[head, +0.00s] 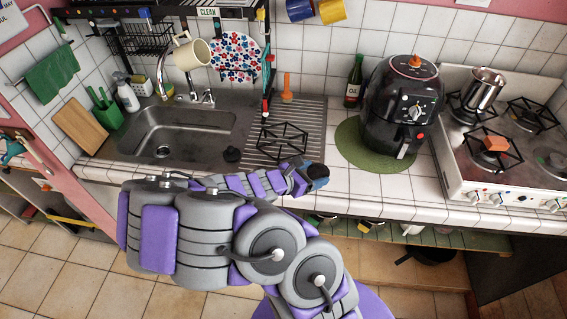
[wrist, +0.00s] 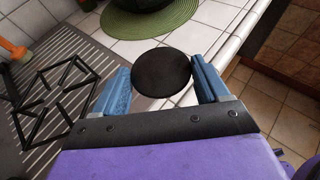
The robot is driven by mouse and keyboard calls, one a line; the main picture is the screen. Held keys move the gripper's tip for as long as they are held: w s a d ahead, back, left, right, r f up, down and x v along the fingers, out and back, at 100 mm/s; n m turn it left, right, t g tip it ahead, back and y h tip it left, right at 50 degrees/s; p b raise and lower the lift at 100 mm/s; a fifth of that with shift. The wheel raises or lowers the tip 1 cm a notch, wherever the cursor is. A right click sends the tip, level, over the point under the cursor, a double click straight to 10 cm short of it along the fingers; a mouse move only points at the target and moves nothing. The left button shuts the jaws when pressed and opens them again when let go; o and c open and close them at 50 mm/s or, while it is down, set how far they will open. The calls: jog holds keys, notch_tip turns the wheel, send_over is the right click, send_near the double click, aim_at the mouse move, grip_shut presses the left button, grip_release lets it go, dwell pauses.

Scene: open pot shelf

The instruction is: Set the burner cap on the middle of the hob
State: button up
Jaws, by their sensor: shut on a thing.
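The burner cap (wrist: 162,73) is a round black disc, seen in the wrist view between the two blue fingers of my gripper (wrist: 160,84). Both fingers close on its sides and hold it near the counter's front edge. In the head view my gripper (head: 318,174) is over the front of the counter, and I cannot clearly make out the cap there. The white hob (head: 452,160) is at the right in the head view, well away from my gripper. It carries several burners with black grates, and its middle is partly covered by these.
A black air fryer (head: 402,108) on a green mat (head: 352,150) stands between my gripper and the hob. A loose black grate (head: 283,142) lies on the drainboard beside the sink (head: 180,132).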

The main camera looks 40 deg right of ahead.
jog(key=shift+w, duration=0.3)
jog(key=w, duration=0.5)
jog(key=w+f+b, duration=0.1)
jog(key=w, duration=0.9)
jog(key=shift+w+d+f+b, duration=0.25)
jog(key=shift+d+f+b, duration=0.05)
jog(key=shift+d+b, duration=0.05)
jog(key=shift+f+b, duration=0.55)
jog(key=shift+f, duration=1.1)
jog(key=shift+f, duration=0.15)
jog(key=o, duration=1.1)
